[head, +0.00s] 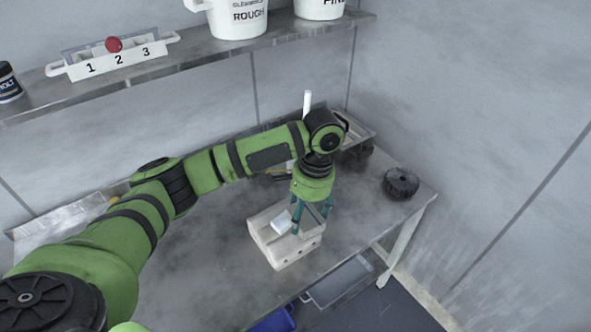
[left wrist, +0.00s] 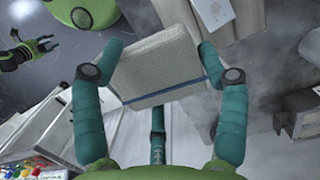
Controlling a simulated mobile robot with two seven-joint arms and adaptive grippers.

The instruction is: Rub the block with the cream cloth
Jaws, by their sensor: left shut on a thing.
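The cream block (head: 263,238) is a pale box with holes in its front side, on the metal bench. My left gripper (head: 312,218) points down over its right part. In the left wrist view, my left gripper (left wrist: 160,75) is shut on the cream cloth (left wrist: 160,65), a folded woven pad with a blue stripe along its near edge. A small pale pad (head: 282,223) at the block's top, left of the fingers, looks like this cloth. I cannot tell whether the cloth touches the block. My right gripper is out of the head view; a green and black gripper-like part (left wrist: 32,46) shows in the left wrist view.
A black ridged wheel (head: 401,183) lies at the bench's right end. A metal tray (head: 358,132) stands at the back. A shelf (head: 200,66) above carries white buckets (head: 238,18), a numbered rack (head: 120,60) with a red ball and a dark jar (head: 9,84). The bench left of the block is clear.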

